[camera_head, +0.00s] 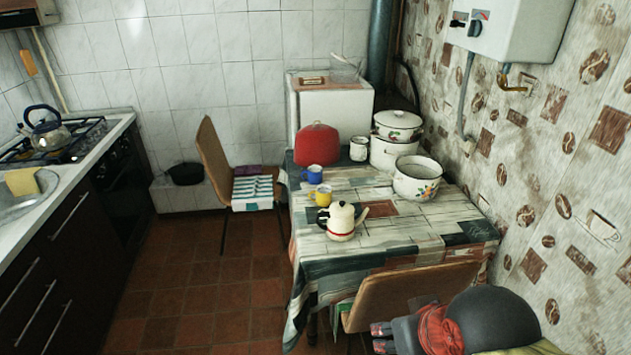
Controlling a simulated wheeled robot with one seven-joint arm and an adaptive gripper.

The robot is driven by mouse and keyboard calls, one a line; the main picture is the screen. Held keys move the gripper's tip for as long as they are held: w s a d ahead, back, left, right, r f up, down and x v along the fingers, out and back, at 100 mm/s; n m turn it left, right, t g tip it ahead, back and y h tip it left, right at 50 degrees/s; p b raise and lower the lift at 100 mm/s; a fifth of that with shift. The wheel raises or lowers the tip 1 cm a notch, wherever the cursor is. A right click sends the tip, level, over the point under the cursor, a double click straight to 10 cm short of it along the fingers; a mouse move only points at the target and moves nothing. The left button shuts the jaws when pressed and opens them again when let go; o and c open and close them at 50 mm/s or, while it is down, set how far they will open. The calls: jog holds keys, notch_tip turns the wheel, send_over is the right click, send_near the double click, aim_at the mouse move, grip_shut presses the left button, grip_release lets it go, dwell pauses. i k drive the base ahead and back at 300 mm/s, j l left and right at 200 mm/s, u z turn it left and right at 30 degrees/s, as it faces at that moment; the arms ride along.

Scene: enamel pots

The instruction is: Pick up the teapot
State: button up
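The teapot (341,222) stands upright on the table (425,228), near its front-left part. My gripper (379,337) is at the bottom edge of the view, in front of the table and beside the chair back, well apart from the teapot. Its two small fingertips appear separated with nothing between them. Part of my arm fills the lower right corner.
A yellow mug (323,196) and blue mug (312,174) stand behind the teapot. A chair back (412,294) rises at the table's front. The table right of the teapot is clear.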

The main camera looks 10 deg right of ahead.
aim_at(338, 230)
jog(key=z, duration=0.5)
jog(key=j+z, duration=0.4)
jog(key=i+j+z, duration=0.1)
jog(key=j+z, duration=0.45)
jog(key=z, duration=0.2)
jog(key=j+z, duration=0.4)
jog(key=k+j, duration=0.15)
jog(key=j, duration=0.25)
jog(key=k+j+z, duration=0.1)
jog(key=j, duration=0.25)
jog(key=k+j+z, duration=0.1)
jog(key=k+j, duration=0.15)
jog(key=j, duration=0.15)
jog(key=i+j, duration=0.25)
jog(key=j, duration=0.2)
